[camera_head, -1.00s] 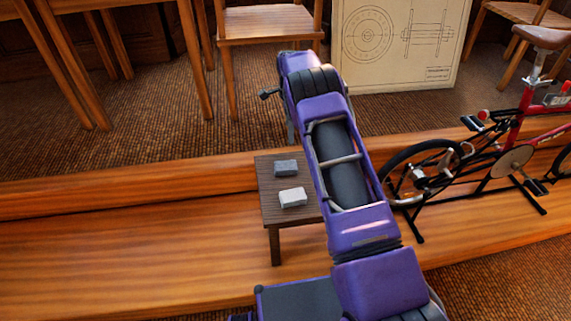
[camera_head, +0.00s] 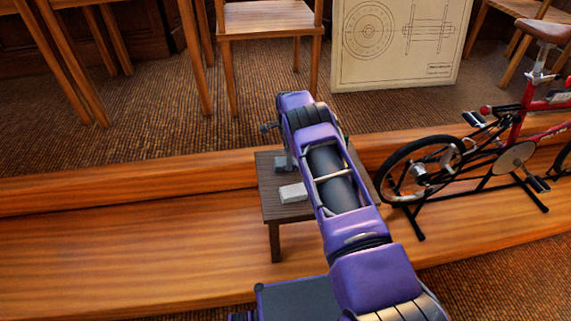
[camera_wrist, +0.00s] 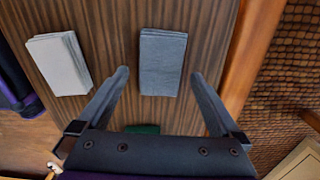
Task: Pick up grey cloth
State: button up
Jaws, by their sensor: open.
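The grey cloth (camera_wrist: 162,62) is a folded dark grey block lying on a small dark wooden table (camera_wrist: 110,30). In the wrist view my gripper (camera_wrist: 160,76) is open, with one finger on each side of the cloth's near end. The fingers look apart from the cloth, and I cannot tell how far above it they are. In the head view the cloth (camera_head: 280,164) is partly hidden by my arm and gripper. A white folded cloth (camera_wrist: 60,63) lies to the left in the wrist view and in front of the grey one in the head view (camera_head: 293,193).
A dark green thing (camera_wrist: 142,129) is mostly hidden behind my gripper's body. The table stands on a wooden step (camera_head: 130,245). A red exercise bike (camera_head: 500,150) stands to the right. A chair (camera_head: 265,22) and a drawing board (camera_head: 390,45) are behind.

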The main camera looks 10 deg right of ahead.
jog(key=shift+f, duration=0.95)
jog(key=c, duration=1.3)
notch_tip(320, 180, up, 10)
jog(key=shift+r+p, duration=0.1)
jog(key=shift+p, duration=0.5)
jog(key=o, duration=0.8)
jog(key=shift+c, duration=0.2)
jog(key=c, duration=0.6)
